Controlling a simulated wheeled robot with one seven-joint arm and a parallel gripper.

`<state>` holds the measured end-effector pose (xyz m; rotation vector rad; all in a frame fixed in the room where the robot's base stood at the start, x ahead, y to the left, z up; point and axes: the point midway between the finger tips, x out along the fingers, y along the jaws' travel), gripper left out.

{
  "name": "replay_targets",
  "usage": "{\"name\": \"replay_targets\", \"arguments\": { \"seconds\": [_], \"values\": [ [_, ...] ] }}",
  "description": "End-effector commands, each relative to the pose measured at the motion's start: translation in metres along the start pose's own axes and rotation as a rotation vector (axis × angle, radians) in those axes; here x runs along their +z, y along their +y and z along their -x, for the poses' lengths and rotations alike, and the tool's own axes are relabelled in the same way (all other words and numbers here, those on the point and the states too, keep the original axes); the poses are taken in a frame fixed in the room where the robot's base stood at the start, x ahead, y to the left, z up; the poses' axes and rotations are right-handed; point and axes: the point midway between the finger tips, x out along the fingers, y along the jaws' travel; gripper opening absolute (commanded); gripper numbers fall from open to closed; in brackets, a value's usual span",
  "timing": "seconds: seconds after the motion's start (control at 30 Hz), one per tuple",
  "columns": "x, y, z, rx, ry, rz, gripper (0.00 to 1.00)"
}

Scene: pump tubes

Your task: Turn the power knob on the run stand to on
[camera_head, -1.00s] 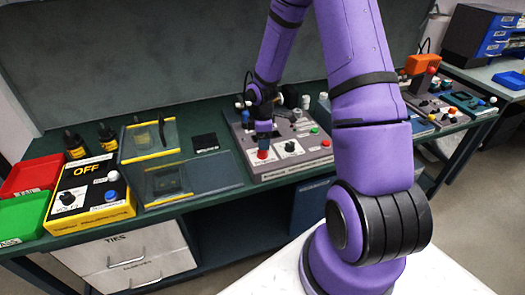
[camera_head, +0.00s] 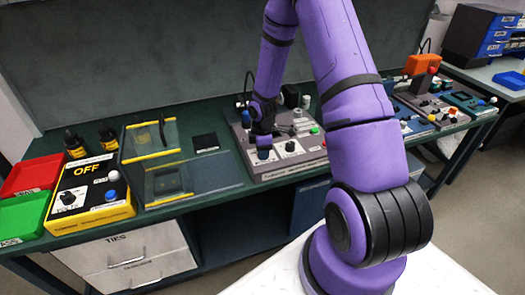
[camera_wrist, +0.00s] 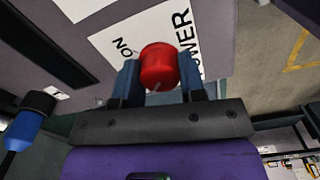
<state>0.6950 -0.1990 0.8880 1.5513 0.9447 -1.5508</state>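The run stand (camera_head: 275,175) is a grey panel with several knobs and buttons on the dark green bench. My gripper (camera_head: 264,152) points down at its front left part. In the wrist view the red power knob (camera_wrist: 158,65) sits between the two blue fingers of my gripper (camera_wrist: 160,78), which appear to touch it on both sides. The white label (camera_wrist: 148,40) beside it reads "ON" at left and "POWER" at right. A pale mark shows on the knob's edge nearest the palm. In the head view the fingers hide the red knob.
A black-and-white knob (camera_head: 290,147) and a green button (camera_head: 314,131) are close right of my gripper. A yellow box (camera_head: 88,218) reading "OFF", a green tray (camera_head: 20,218) and a red tray (camera_head: 32,174) stand at left. A clear-lidded case (camera_head: 165,182) lies left of the stand.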

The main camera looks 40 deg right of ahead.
Motion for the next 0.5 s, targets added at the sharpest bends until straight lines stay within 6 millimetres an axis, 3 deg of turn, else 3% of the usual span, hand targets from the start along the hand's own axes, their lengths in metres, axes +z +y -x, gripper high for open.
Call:
{"name": "replay_targets", "arguments": {
  "seconds": [0.5],
  "values": [
    [-0.0005, 0.0002, 0.0002, 0.0, 0.0, -0.124, 0.14]
  ]
}}
